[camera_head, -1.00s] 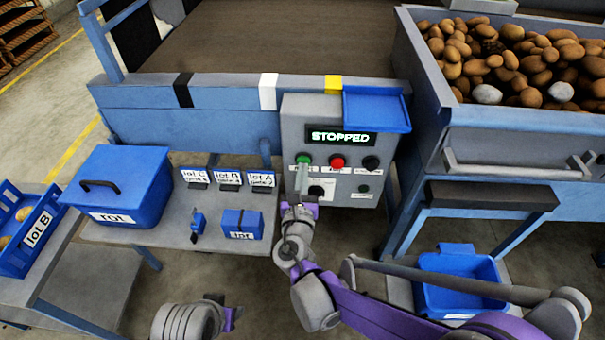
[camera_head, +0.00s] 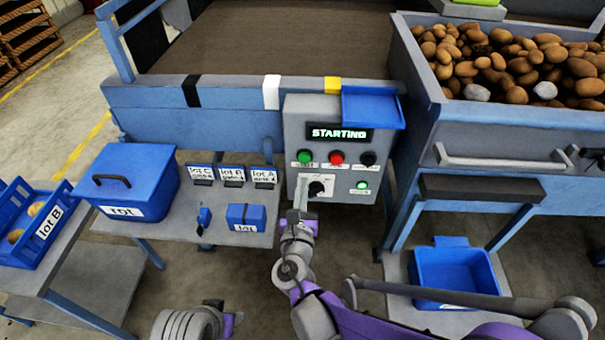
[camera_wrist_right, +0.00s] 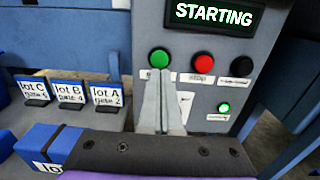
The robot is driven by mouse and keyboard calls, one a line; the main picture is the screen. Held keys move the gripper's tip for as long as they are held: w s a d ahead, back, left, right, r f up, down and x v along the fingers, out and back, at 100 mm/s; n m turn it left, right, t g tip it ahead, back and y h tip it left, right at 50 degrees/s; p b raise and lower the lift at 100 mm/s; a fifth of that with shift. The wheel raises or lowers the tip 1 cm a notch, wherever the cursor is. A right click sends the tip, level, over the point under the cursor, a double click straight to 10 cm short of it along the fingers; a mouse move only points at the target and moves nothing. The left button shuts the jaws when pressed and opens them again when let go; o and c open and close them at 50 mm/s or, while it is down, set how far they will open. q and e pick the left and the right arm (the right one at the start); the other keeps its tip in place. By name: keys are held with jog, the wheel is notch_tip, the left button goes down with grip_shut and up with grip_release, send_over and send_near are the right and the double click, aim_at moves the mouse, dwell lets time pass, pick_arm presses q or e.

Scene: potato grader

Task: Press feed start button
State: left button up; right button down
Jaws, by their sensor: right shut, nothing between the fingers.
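The grey control panel (camera_head: 290,130) carries a lit display (camera_head: 340,134) that reads "STARTING". In the right wrist view the green button (camera_wrist_right: 159,59) is just above my fingertips. My right gripper (camera_head: 302,180) is shut and empty, a little below the green button; it also shows in the right wrist view (camera_wrist_right: 160,80). I see no contact with the button. A small green lamp (camera_wrist_right: 224,107) is lit at the lower right. The left gripper's fingers are not visible.
A side table holds a blue lidded "rot" box (camera_head: 130,185), lot cards (camera_head: 232,175) and a small blue box (camera_head: 246,217). A potato hopper (camera_head: 480,128) stands at the right, with a blue bin (camera_head: 455,275) below. A belt (camera_head: 270,45) lies behind the panel.

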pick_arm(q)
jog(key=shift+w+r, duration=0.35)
pick_arm(e)
jog(key=s, duration=0.6)
jog(key=shift+f, duration=0.2)
jog(key=shift+s, duration=0.1)
